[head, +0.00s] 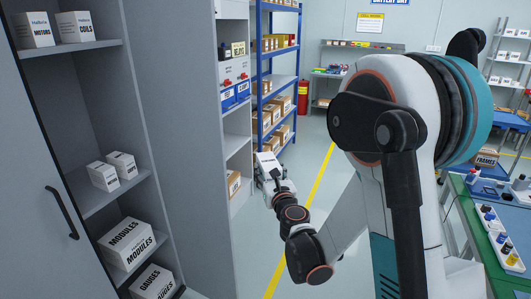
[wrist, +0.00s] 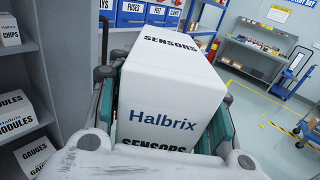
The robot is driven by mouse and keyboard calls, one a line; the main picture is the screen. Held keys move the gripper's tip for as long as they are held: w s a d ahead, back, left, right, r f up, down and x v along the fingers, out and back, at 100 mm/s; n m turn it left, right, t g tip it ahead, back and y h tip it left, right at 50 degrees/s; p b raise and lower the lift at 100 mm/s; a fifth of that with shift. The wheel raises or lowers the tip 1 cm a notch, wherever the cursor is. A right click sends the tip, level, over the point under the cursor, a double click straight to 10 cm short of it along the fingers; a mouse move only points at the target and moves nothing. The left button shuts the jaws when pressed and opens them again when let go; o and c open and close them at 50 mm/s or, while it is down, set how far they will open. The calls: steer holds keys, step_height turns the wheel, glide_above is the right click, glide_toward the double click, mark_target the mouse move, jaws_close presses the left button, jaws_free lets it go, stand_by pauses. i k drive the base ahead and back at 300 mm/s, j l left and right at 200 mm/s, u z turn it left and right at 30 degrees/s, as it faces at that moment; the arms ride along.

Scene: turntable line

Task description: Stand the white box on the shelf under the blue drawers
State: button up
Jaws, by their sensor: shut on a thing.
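The white box (wrist: 170,100), printed "Halbrix" and "SENSORS", is held in my gripper (wrist: 172,105) and fills the middle of the wrist view. In the head view the box (head: 267,160) is small and partly hidden by my gripper (head: 273,174). The fingers lie along its two sides. The blue drawers (head: 236,94) are in the pale shelf unit, left of my gripper and higher; they also show at the top of the wrist view (wrist: 131,12). The shelf under them (head: 236,145) looks bare in the part I see. The box is outside the unit, apart from that shelf.
A carton (head: 234,183) stands on a lower level of the unit. A grey cabinet (head: 185,120) with white boxes is at the left. A blue rack (head: 277,80) with cartons stands behind. The floor with a yellow line (head: 318,180) is clear right of my gripper.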

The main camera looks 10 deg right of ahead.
mark_target(227, 146)
steer(key=i+z, duration=0.15)
steer(key=z, duration=0.25)
steer(key=i+z, duration=0.1)
steer(key=z, duration=0.25)
steer(key=i+z, duration=0.15)
steer(key=z, duration=0.25)
steer(key=i+z, duration=0.15)
steer(key=z, duration=0.2)
steer(key=i+j, duration=0.65)
steer(key=i, duration=0.15)
steer(key=i+j, duration=0.65)
steer(key=i, duration=0.15)
steer(key=i+u, duration=0.35)
steer(key=i, duration=0.25)
steer(key=i+l+u, duration=0.35)
steer(key=i, duration=0.25)
steer(key=u, duration=1.35)
steer(key=i+j, duration=0.85)
steer(key=j, duration=0.1)
